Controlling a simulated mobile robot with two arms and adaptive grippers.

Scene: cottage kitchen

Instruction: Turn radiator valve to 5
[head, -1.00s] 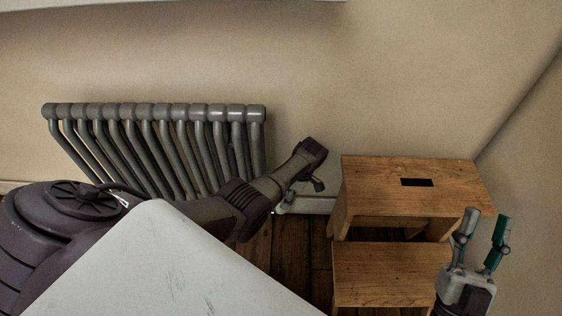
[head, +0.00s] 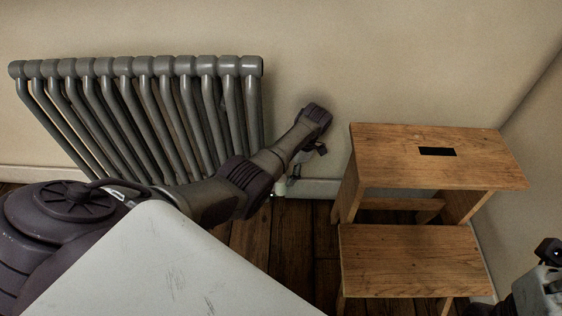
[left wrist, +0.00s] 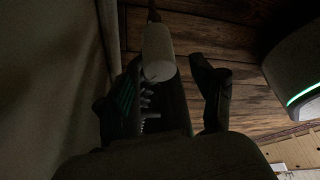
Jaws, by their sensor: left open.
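The radiator (head: 130,68) is grey and stands against the wall at the left in the head view. Its white, cylindrical valve head (left wrist: 158,52) shows in the left wrist view, between the fingers of my left gripper (left wrist: 165,78). The fingers are open, one on each side, with gaps visible. In the head view a small pale part low beside the radiator (head: 281,187) looks like the valve; my left gripper (head: 298,168) is mostly hidden there by its wrist. The number set on the valve is not readable. My right gripper (head: 548,278) is partly cut off at the right edge.
A wooden step stool (head: 410,262) stands just right of my left arm. A pale skirting board (head: 318,187) runs along the wall. Dark floorboards (head: 275,243) show between my body and the stool.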

